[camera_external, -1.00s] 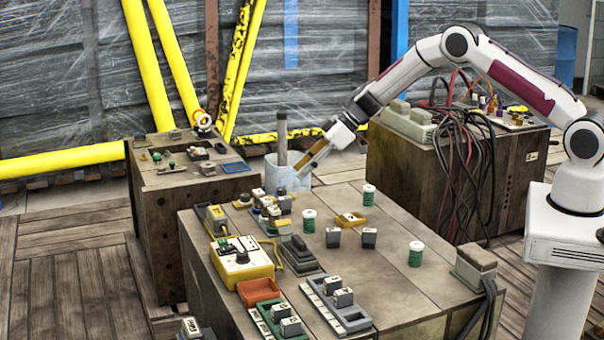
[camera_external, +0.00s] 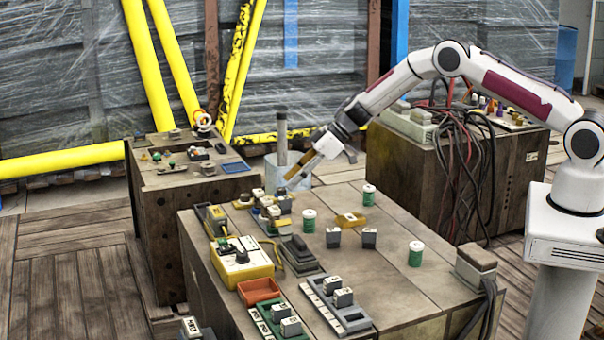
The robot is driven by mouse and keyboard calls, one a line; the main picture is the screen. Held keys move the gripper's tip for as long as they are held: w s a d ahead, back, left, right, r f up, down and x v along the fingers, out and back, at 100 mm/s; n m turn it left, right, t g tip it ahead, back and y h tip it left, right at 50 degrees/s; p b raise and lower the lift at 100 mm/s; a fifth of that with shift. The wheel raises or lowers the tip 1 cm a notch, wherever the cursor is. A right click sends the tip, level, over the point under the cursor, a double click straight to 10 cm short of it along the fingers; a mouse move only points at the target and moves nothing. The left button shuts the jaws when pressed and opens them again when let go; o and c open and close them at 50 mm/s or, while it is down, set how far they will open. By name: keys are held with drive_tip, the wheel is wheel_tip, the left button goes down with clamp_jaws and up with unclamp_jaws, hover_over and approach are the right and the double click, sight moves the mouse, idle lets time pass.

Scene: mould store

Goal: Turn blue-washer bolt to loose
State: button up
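A group of small bolts or knobs with labelled blocks (camera_external: 283,194) stands at the back left of the front bench (camera_external: 385,285). A dark piece with a bluish ring (camera_external: 267,201) is in this group and looks like the blue-washer bolt; it is too small to tell how it is turned. My gripper (camera_external: 291,182) is above the bench's back edge, up and to the right of the group and apart from it. Its fingers point down and left, look spread, and hold nothing that I can see.
A pale bucket (camera_external: 272,172) with a dark upright rod stands behind the gripper. A yellow control box (camera_external: 241,262) and orange bin (camera_external: 259,290) stand at left.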

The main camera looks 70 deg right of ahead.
sight(281, 189)
drive_tip(key=shift+x, duration=1.8)
clamp_jaws()
